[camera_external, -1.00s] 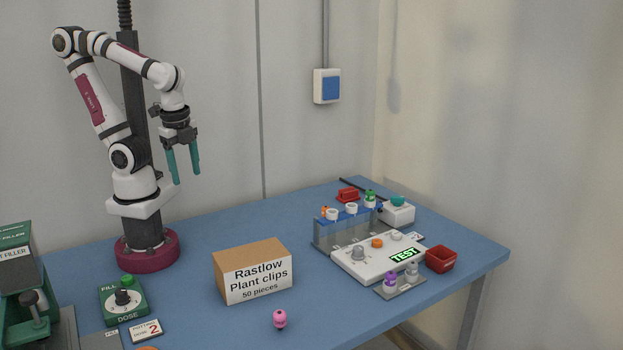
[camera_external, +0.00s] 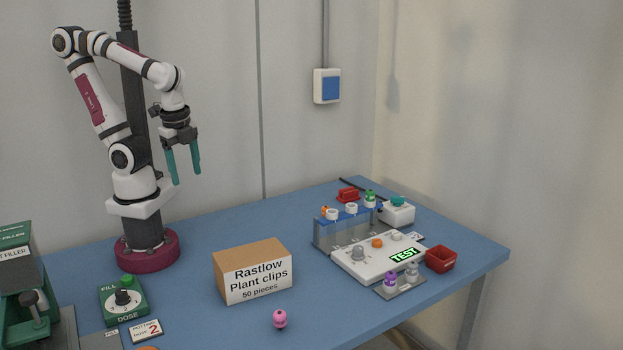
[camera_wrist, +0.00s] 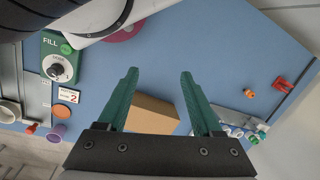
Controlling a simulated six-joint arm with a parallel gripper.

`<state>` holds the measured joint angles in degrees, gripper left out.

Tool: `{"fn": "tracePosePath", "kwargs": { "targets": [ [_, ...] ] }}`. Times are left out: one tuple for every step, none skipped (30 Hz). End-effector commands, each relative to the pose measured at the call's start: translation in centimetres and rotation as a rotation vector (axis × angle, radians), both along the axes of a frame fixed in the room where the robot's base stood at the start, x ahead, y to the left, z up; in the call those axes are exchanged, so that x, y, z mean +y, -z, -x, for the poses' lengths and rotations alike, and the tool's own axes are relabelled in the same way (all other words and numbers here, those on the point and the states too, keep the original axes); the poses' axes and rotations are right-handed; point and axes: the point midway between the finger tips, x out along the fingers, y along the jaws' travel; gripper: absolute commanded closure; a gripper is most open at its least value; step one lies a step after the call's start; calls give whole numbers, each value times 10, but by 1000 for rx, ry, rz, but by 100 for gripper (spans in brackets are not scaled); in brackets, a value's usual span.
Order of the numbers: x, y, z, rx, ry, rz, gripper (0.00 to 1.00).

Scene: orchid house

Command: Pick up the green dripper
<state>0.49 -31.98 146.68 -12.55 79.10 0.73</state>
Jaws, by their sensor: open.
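The green dripper (camera_external: 370,197) is a small green-topped piece at the back right end of the clear rack (camera_external: 332,236) with the blue top. A small green spot near the rack in the wrist view (camera_wrist: 254,139) may be the same piece. My gripper (camera_external: 186,178) hangs in the air over the left back of the table, far left of the dripper. Its two teal fingers (camera_wrist: 158,72) are apart and nothing is between them. The lower part of the dripper is hidden by the rack and its neighbours.
The carton of plant clips (camera_external: 254,270) stands mid-table. A pink dripper (camera_external: 280,319) is in front of it. The white TEST device (camera_external: 375,260) sits before the rack, with purple (camera_external: 390,280) and grey pieces nearby. A red bin (camera_external: 440,259) stands at the right.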

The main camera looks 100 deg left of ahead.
Motion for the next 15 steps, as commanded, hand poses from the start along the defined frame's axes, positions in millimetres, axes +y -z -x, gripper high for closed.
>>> {"fn": "tracePosePath", "kwargs": {
  "targets": [
    [0, 0, 0, 0, 0, 0, 32],
    [0, 0, 0, 0, 0, 0, 32],
    [0, 0, 0, 0, 0, 0, 32],
    [0, 0, 0, 0, 0, 0, 32],
    [0, 0, 0, 0, 0, 0, 32],
    [-1, 0, 0, 2, 1, 4, 32],
    [-2, 0, -2, 10, 2, 19, 32],
    [-6, 1, -5, 26, 3, 49, 32],
    [-13, 1, -13, 54, 11, 117, 32],
    [-21, 2, -24, 73, 19, 192, 32],
    [-28, 3, -38, 82, 27, 285, 32],
    [-35, 4, -66, 63, 39, 428, 32],
    [-35, 5, -92, 20, 47, 538, 32],
    [-30, 6, -121, -48, 53, 641, 32],
    [-14, 10, -160, -169, 55, 752, 32]
  ]
}}
